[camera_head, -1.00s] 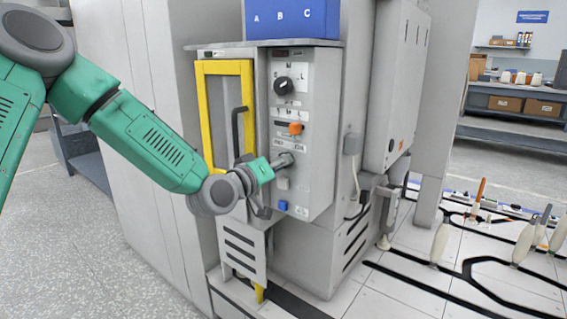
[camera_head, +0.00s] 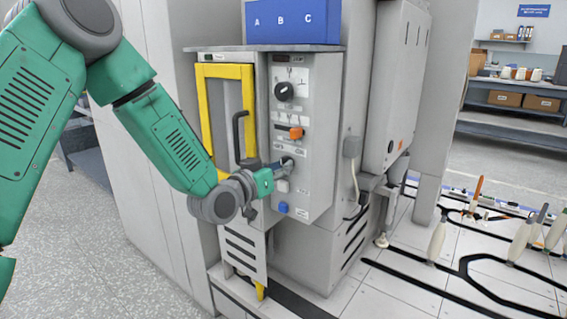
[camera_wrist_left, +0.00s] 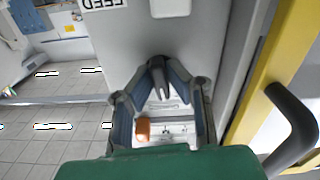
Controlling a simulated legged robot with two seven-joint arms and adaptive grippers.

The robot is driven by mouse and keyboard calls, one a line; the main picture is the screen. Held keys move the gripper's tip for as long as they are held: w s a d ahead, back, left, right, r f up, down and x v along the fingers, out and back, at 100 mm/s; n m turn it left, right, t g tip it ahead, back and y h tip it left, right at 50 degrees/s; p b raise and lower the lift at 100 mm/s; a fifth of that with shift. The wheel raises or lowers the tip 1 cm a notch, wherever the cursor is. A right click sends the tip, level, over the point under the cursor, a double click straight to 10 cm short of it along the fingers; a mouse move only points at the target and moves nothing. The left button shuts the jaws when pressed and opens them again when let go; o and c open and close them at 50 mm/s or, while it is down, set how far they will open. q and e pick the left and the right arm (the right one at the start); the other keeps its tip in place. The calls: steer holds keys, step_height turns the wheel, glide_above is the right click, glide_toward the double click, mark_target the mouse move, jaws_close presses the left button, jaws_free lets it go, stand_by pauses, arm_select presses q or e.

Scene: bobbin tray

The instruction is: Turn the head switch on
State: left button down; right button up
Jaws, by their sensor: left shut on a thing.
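The grey control panel (camera_head: 318,130) carries a black rotary knob (camera_head: 284,91) at the top and an orange switch (camera_head: 296,133) below it. My left gripper (camera_head: 284,166) is at the panel just below the orange switch. It is shut on a small grey switch lever, taken as the head switch; the fingers mostly hide it in the head view. In the left wrist view the fingers (camera_wrist_left: 158,68) close around the dark grey lever (camera_wrist_left: 158,82), and the orange switch (camera_wrist_left: 143,130) shows between them. The switch's label cannot be read. My right gripper is out of view.
A yellow-framed door (camera_head: 204,120) with a dark handle (camera_head: 238,135) is left of the panel, close to my left wrist. A pale button (camera_head: 283,186) and a blue button (camera_head: 283,207) sit below the gripper. A blue box (camera_head: 292,22) stands on top.

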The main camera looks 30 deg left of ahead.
arm_select(q)
steer(key=m, duration=0.2)
steer(key=m+p, duration=0.1)
steer(key=m, duration=0.1)
steer(key=shift+w+r+m, duration=0.15)
steer(key=shift+r+m, duration=0.15)
steer(key=shift+r, duration=0.1)
steer(key=m, duration=0.4)
steer(key=shift+f+m+p, duration=0.1)
steer(key=shift+m+p, duration=0.3)
steer(key=c, duration=1.6)
jaws_free()
steer(key=shift+d+f, duration=0.1)
steer(key=s, duration=0.8)
steer(key=s+a, duration=0.1)
steer(key=s, duration=0.3)
steer(key=shift+f, duration=0.1)
